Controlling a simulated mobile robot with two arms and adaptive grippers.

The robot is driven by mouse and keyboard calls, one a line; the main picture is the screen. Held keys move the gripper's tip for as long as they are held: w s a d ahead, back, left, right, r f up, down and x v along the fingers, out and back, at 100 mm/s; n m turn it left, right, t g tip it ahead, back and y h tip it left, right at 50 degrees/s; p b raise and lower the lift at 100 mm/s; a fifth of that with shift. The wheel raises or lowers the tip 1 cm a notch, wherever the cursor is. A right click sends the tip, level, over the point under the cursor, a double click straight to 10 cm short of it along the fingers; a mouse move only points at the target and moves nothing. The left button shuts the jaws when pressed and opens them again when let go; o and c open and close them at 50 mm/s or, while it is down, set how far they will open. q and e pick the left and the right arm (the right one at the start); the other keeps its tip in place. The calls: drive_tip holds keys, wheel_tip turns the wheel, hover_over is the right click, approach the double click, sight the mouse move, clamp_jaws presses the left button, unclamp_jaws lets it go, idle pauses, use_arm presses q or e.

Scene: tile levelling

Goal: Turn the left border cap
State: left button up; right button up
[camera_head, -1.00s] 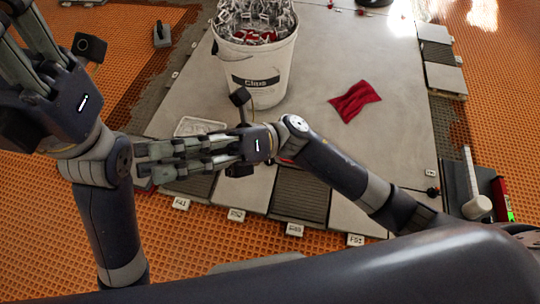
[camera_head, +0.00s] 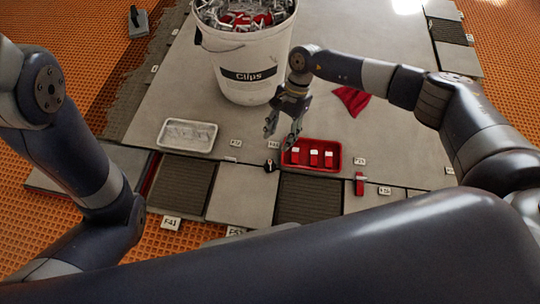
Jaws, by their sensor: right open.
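A small dark cap (camera_head: 270,165) stands at the tile border, just left of the red tray. A red upright piece (camera_head: 360,184) stands farther right along the same border. I cannot tell for certain which of them is the left border cap. My right gripper (camera_head: 281,136) is open and points down, with nothing between its fingers. It appears above and slightly beyond the dark cap, apart from it in the picture. My left arm shows at the left edge, but its gripper is out of the picture.
A red tray (camera_head: 290,162) holds red pieces beside the gripper. An empty-looking pale tray (camera_head: 187,147) lies to the left. A white bucket of clips (camera_head: 253,88) stands behind. A red cloth (camera_head: 350,108) lies right of the gripper. Bare tile (camera_head: 410,135) extends farther right.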

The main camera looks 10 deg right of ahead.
sight(271, 161)
drive_tip(key=b+x, duration=0.5)
drive_tip(key=x, duration=0.5)
drive_tip(key=shift+s+a+f+b, duration=0.1)
drive_tip(key=shift+a+f+b, duration=0.1)
drive_tip(key=shift+b, duration=0.15)
drive_tip(key=c, duration=1.1)
